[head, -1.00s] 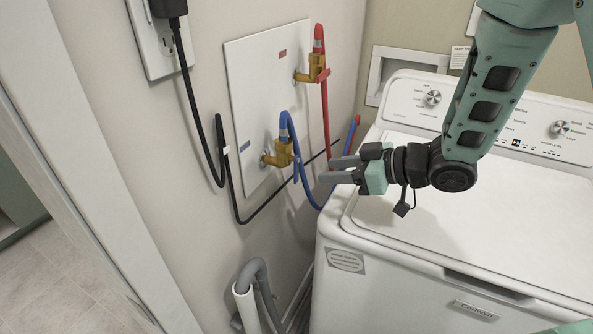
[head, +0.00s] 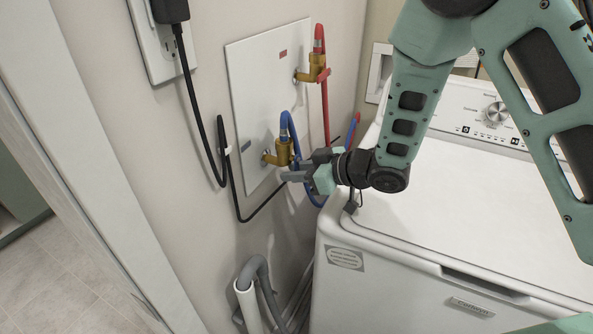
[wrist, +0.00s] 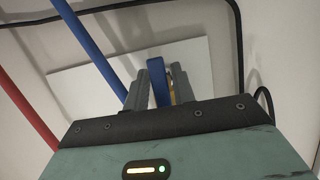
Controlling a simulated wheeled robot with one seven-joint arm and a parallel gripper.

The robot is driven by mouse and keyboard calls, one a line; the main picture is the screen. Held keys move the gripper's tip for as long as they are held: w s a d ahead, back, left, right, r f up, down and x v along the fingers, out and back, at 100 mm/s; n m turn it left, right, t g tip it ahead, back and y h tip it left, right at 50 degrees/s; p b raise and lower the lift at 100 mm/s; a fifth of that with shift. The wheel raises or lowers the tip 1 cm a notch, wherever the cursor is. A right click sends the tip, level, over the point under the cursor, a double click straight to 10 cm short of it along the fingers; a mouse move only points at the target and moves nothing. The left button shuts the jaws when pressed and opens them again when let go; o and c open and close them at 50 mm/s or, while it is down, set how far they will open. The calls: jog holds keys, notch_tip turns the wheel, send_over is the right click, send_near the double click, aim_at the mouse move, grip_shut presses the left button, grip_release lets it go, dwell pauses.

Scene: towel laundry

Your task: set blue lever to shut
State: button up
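The blue lever (head: 297,166) is on the lower brass valve (head: 283,152), which stands out from the white wall panel. A blue hose is joined to this valve. My gripper (head: 304,169) is at the lever from the right, and one finger partly covers the lever in the head view.
The upper valve with a red lever (head: 323,75) and red hose is above. A black cord (head: 215,165) hangs from the outlet (head: 160,40) at the left. The white washer (head: 430,220) fills the right side. A grey drain hose (head: 262,285) is low by the wall.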

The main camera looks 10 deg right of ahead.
grip_shut()
jog(key=m+p, duration=0.1)
jog(key=m+g+y+p, duration=0.1)
jog(key=shift+s+a+r+p, duration=0.15)
jog(key=shift+s+r+p, duration=0.1)
jog(key=shift+s+p, duration=0.1)
jog(key=shift+s+a+r+m+g+y+p, duration=0.4)
jog(key=shift+m+y+p, duration=0.55)
jog(key=shift+m, duration=0.95)
jog(key=shift+s+a+r+m+g+y+p, duration=0.1)
jog(key=shift+s+r+m+g+y+p, duration=0.15)
jog(key=shift+r+m+g+y+p, duration=1.1)
jog(key=shift+s+a+f+m+t+y+p, duration=0.2)
jog(key=shift+s+f+m+y+p, duration=0.3)
jog(key=shift+m, duration=1.95)
jog(key=shift+w+r, duration=0.15)
jog(key=shift+r, duration=0.05)
